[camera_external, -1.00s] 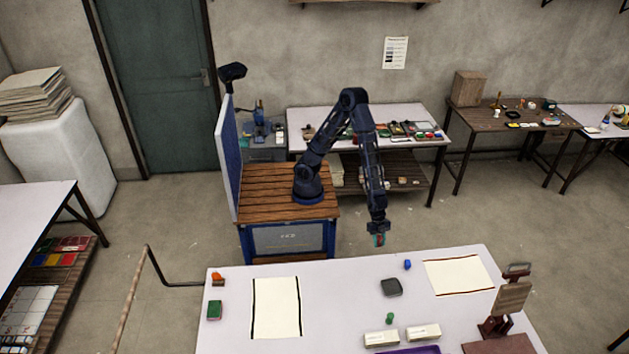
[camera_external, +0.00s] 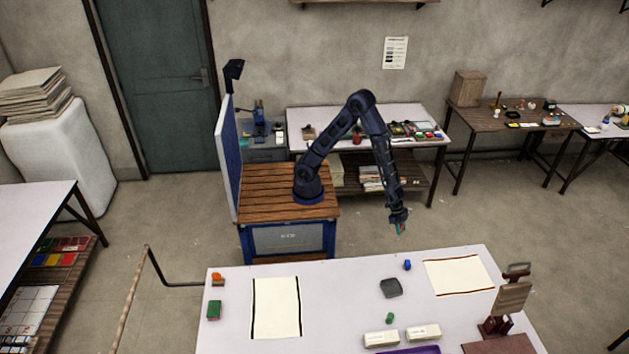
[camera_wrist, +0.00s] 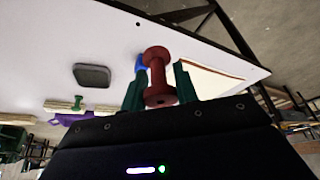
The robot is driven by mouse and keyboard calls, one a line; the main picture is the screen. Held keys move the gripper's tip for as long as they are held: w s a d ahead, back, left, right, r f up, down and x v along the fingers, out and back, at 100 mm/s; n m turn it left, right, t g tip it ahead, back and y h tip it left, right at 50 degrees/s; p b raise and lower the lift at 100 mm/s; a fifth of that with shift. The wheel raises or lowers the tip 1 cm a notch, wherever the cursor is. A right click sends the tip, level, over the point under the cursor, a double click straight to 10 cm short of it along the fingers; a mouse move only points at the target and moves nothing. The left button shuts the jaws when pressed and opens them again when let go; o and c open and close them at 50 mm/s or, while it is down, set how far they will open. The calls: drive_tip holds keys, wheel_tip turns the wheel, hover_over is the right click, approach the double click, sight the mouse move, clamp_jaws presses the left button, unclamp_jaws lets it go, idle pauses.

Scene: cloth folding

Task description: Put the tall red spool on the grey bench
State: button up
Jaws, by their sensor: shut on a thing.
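The red spool (camera_wrist: 159,72), with wide flanged ends, stands out clearly in the wrist view. My gripper (camera_wrist: 158,92) is shut on it, with one green finger on each side. In the external view my gripper (camera_external: 399,228) hangs in the air behind the far edge of the pale grey-white bench (camera_external: 340,290). The spool is too small there to make out well. The bench top also shows in the wrist view (camera_wrist: 100,35), beyond the spool.
On the bench are a blue spool (camera_external: 407,265), a dark grey pad (camera_external: 391,288), a small green spool (camera_external: 390,317), two pale sheets (camera_external: 276,308) (camera_external: 459,276), cream boxes (camera_external: 381,338) and a brown stand (camera_external: 505,305). Bare top lies between the left sheet and the pad.

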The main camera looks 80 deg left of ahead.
drive_tip(key=w+a+f+n+y, duration=0.1)
drive_tip(key=w+a+f+n, duration=0.2)
drive_tip(key=a, duration=1)
drive_tip(key=w+a+f+n+t+y, duration=0.1)
drive_tip(key=w+a+f+n, duration=0.3)
drive_tip(key=a, duration=0.9)
drive_tip(key=w+a+f+n+t+y, duration=0.1)
drive_tip(key=w+a+f+n, duration=0.2)
drive_tip(key=a, duration=1)
drive_tip(key=w+f, duration=0.2)
drive_tip(key=w, duration=0.3)
drive_tip(key=shift+n+y, duration=0.3)
drive_tip(key=shift+a, duration=0.1)
